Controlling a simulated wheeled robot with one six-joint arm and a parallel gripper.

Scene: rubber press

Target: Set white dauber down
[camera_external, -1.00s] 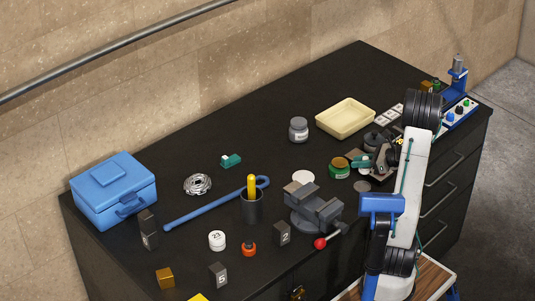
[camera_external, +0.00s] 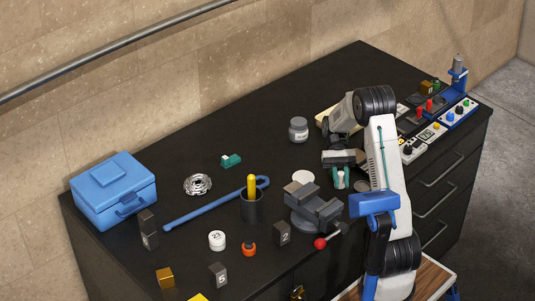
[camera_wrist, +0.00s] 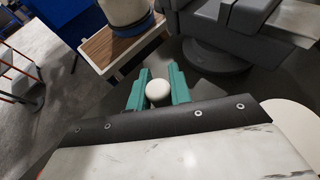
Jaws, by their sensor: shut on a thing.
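The white dauber (camera_wrist: 158,92) shows as a rounded white end between the two teal fingers of my gripper (camera_wrist: 158,93) in the wrist view. The fingers are shut on it from both sides. In the external view my gripper (camera_external: 341,179) points down at the right of the vise, with a small white part between the fingers. I cannot tell whether the dauber's lower end touches the bench. The bench (camera_external: 300,85) is dark and flat.
The grey vise (camera_external: 314,208) with its red-knobbed handle stands close left of my gripper. A flat white disc (camera_external: 303,177) lies behind it.

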